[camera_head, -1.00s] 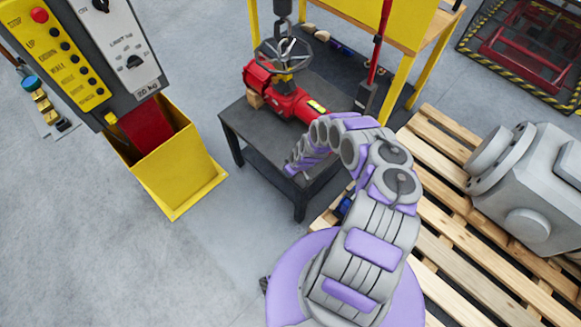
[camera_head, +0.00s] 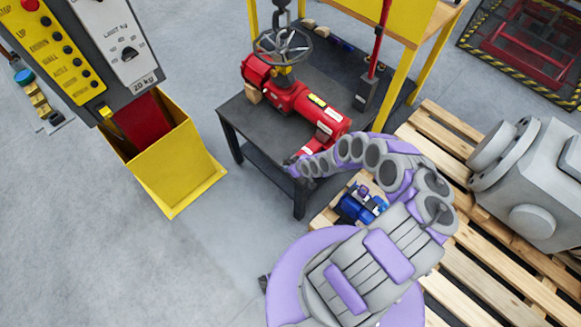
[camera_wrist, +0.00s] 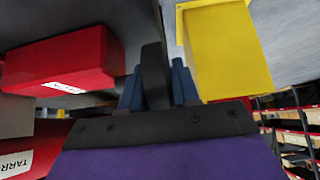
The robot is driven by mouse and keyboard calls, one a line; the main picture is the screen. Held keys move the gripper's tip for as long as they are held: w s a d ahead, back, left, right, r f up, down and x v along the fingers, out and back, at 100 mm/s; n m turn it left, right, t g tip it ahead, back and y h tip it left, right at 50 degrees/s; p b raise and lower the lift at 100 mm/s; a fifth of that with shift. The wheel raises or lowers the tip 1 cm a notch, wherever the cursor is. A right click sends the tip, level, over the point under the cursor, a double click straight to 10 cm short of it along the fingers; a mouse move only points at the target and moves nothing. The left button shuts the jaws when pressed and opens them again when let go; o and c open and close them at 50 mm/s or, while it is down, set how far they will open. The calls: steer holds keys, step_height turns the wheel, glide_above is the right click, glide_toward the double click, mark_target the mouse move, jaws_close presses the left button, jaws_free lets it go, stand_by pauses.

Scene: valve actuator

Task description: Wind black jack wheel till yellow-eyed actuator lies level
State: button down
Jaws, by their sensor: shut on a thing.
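The red actuator (camera_head: 300,101) lies on the dark table in the head view, with a small yellow patch on its top. A grey spoked handwheel (camera_head: 283,45) stands over its far end. My gripper (camera_head: 290,169) is at the table's front edge, well apart from that handwheel; its fingers are too small to make out there. In the wrist view my gripper (camera_wrist: 155,88) has its blue fingers shut on a dark upright bar (camera_wrist: 151,62). The bar may be the black jack wheel's rim seen edge-on; I cannot tell. The rest of that wheel is hidden.
A yellow bin (camera_head: 172,165) under a control panel (camera_head: 85,50) stands left of the table (camera_head: 250,122). A wooden pallet (camera_head: 478,255) with a grey housing (camera_head: 540,185) is at right. A blue device (camera_head: 360,205) sits near my arm. Floor at lower left is free.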

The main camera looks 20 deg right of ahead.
steer(key=shift+s+d+f+t+y+b, duration=0.1)
steer(key=shift+t+y+b, duration=0.25)
steer(key=shift+t+b, duration=0.7)
steer(key=shift+s+f+t+y+b, duration=0.1)
steer(key=shift+t+y+b, duration=0.4)
steer(key=shift+b, duration=0.95)
stand_by(4.7)
steer(key=c, duration=0.9)
jaws_free()
steer(key=shift+w, duration=0.1)
steer(key=shift+r, duration=0.1)
